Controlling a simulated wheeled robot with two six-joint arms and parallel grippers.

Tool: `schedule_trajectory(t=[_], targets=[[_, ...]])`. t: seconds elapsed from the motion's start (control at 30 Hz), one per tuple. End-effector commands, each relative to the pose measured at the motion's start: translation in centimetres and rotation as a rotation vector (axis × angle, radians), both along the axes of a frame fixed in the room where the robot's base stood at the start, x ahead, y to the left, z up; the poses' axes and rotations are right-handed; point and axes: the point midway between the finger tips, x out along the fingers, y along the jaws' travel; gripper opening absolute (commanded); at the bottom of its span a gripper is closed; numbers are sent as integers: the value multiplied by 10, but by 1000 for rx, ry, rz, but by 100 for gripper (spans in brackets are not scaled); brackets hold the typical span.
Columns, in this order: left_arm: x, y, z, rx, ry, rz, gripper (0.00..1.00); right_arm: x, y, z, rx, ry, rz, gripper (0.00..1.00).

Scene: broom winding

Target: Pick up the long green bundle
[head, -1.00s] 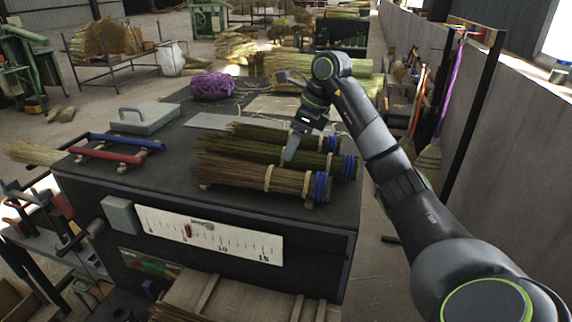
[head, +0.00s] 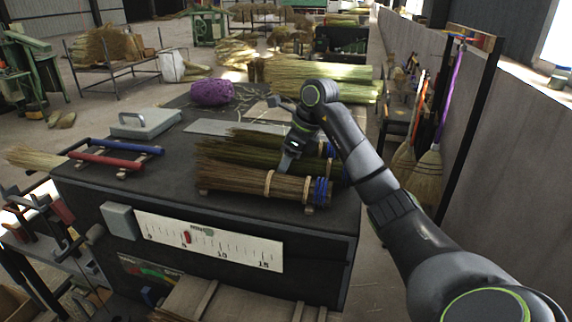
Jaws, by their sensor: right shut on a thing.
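Three broom-straw bundles lie side by side on the dark bench top. The long green bundle (head: 240,154) is the middle one, with a blue binding at its right end. A brown bundle (head: 240,180) lies in front of it and a shorter dark green one (head: 262,136) behind it. My right gripper (head: 285,164) reaches down from above and is shut on the long green bundle, right of its middle. One finger shows between the green and brown bundles; the other finger is hidden. The green bundle still lies low between its neighbours. My left gripper is out of view.
A purple twine ball (head: 212,92) sits at the bench's back. A grey box with a handle (head: 145,122) and red and blue bars (head: 110,160) stand at the left. A white scale (head: 205,240) is on the bench front. A wall with hanging brooms is at right.

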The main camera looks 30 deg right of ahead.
Motion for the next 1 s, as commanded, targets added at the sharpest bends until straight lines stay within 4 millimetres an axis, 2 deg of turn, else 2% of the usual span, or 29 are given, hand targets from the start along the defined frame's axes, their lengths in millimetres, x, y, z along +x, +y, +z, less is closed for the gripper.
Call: schedule_trajectory(t=[0.37, 0.57, 0.63, 0.7, 1.0], targets=[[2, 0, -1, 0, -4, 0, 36, 0, 0, 2, -1, -1, 0, 23], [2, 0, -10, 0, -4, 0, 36, 1, 0, 17, 0, -3, -1, 23], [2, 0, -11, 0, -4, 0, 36, 0, 0, 28, 1, -3, -1, 23], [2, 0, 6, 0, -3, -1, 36, 0, 0, 42, 0, 0, -1, 23], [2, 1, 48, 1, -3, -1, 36, 0, 0, 83, 0, 0, -1, 23]])
